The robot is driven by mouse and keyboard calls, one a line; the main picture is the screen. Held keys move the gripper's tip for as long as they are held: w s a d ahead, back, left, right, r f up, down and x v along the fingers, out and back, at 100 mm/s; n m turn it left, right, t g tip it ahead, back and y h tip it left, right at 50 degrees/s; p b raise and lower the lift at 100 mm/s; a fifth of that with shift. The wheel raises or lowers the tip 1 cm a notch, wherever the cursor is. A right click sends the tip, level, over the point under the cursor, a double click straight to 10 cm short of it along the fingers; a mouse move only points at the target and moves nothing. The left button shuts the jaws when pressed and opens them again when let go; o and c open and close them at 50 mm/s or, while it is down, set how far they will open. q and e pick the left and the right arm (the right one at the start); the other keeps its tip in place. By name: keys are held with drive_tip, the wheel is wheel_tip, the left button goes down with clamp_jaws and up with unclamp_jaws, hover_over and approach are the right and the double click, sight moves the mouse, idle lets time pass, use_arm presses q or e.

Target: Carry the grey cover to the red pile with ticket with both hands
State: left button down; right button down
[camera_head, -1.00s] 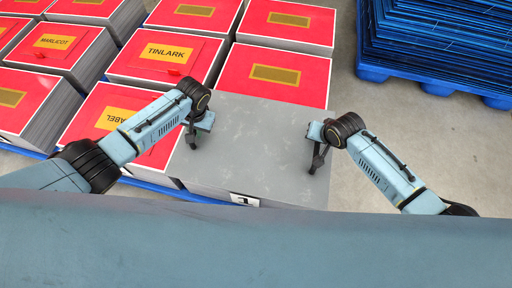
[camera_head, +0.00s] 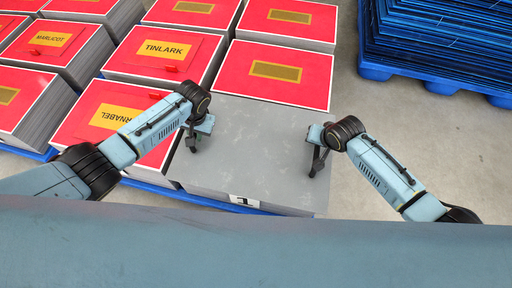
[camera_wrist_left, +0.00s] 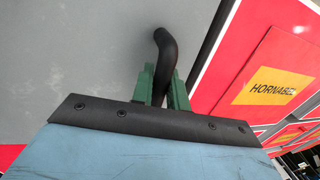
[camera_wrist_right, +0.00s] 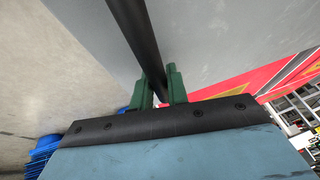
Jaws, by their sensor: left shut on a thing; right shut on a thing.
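The grey cover (camera_head: 258,148) is a flat, mottled sheet at the front right of the red piles. My left gripper (camera_head: 193,146) is at its left side, shut on a black handle (camera_wrist_left: 163,50). My right gripper (camera_head: 317,163) is at its right side, shut on another black handle (camera_wrist_right: 136,35). The cover looks level; I cannot tell whether it touches the stack below. Red piles labelled TINLARK (camera_head: 203,57), MARLICOT (camera_head: 77,59) and HORNABEL (camera_head: 77,128) stand left of and behind it. Small red tags show at the front of the TINLARK and MARLICOT tops.
Other red piles with plain gold plates, one (camera_head: 310,86) directly behind the cover, stand close together on a blue pallet (camera_head: 150,186). A white plate marked 1 (camera_head: 243,200) is at the front. A blue stack (camera_head: 440,45) stands back right. Grey floor at right is clear.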

use_arm(q)
drive_tip(key=shift+f+b, duration=0.35)
drive_tip(key=shift+f, duration=0.15)
use_arm(e)
drive_tip(key=shift+f, duration=0.5)
use_arm(q)
drive_tip(key=c, duration=1.4)
unclamp_jaws()
drive_tip(key=shift+r, duration=0.15)
use_arm(e)
drive_tip(key=c, duration=1.4)
unclamp_jaws()
drive_tip(key=shift+r, duration=0.15)
use_arm(q)
drive_tip(key=shift+o, duration=0.2)
use_arm(e)
drive_tip(key=shift+o, duration=0.2)
use_arm(q)
drive_tip(key=shift+r, duration=0.1)
wheel_tip(320, 180, up, 12)
drive_tip(key=d, duration=0.2)
drive_tip(key=shift+s+d+f, duration=0.15)
drive_tip(key=shift+s+f, duration=0.05)
use_arm(e)
drive_tip(key=v, duration=1.2)
